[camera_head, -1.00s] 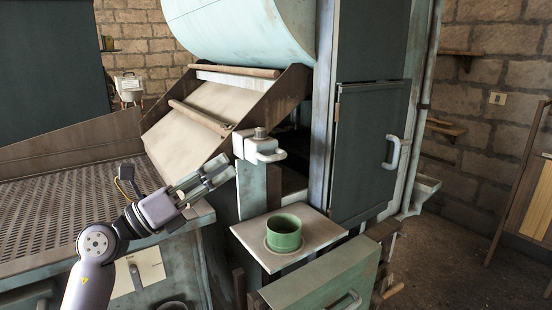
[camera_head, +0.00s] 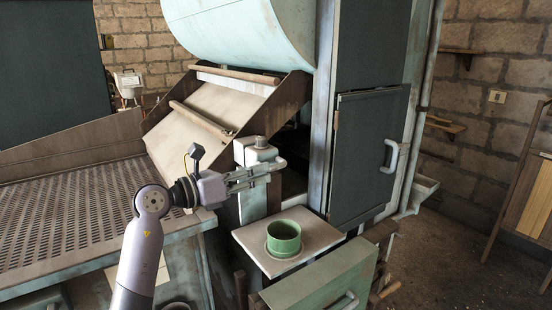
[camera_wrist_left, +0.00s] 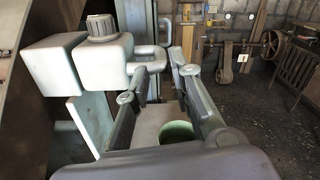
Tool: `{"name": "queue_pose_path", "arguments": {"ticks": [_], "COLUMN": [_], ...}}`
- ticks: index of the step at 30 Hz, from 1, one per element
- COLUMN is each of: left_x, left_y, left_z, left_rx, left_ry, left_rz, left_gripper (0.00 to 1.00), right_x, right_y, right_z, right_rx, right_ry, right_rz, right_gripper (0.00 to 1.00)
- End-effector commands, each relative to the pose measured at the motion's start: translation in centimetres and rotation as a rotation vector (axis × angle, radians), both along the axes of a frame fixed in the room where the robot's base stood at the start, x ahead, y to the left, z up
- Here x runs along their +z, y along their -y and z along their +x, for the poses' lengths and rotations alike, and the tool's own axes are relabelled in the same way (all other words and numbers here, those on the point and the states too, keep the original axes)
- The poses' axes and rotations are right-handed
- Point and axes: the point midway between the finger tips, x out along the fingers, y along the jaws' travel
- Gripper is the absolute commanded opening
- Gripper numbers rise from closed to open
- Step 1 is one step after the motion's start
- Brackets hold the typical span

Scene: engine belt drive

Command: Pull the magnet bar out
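The magnet bar appears to be the pale block (camera_head: 256,152) with a round knob on top and a loop handle on its right side, at the front of the machine. In the left wrist view the block (camera_wrist_left: 98,66) stands at upper left, with its handle by my fingertips. My left gripper (camera_head: 277,168) is level with the handle and overlaps it in the head view. In the left wrist view the fingers (camera_wrist_left: 171,70) are apart. I cannot tell whether they touch the handle. My right gripper is not in view.
A green cup (camera_head: 284,238) sits on a pale shelf (camera_head: 252,238) below the gripper. A dark door (camera_head: 368,160) with a handle is to the right. A perforated table (camera_head: 75,215) lies to the left. A green drawer-like box (camera_head: 322,284) juts out below.

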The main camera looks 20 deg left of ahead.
Motion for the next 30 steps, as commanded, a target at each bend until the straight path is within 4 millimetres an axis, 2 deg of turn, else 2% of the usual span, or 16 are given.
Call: {"name": "queue_pose_path", "arguments": {"ticks": [1, 6, 11, 22, 30], "left_x": [0.5, 0.3, 0.1, 0.0, 0.0], "left_y": [0.8, 2.5, 3.4, 3.7, 3.7], "left_z": [0.9, 3.1, 4.3, 4.7, 4.7], "left_rx": [-0.004, -0.002, -0.001, 0.0, 0.0], "left_ry": [0.0, 0.0, 0.0, 0.001, 0.001], "left_rz": [-0.005, -0.004, -0.002, 0.0, 0.0], "left_gripper": [0.21, 0.21, 0.21, 0.21, 0.03], "right_x": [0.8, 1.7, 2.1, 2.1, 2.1], "right_y": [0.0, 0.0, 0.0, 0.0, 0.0], "right_z": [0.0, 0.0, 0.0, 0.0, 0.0], "right_rx": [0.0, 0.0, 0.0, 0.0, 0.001], "right_ry": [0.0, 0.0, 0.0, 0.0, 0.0], "right_rz": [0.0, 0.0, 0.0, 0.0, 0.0], "right_gripper": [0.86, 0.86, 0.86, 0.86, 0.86]}}
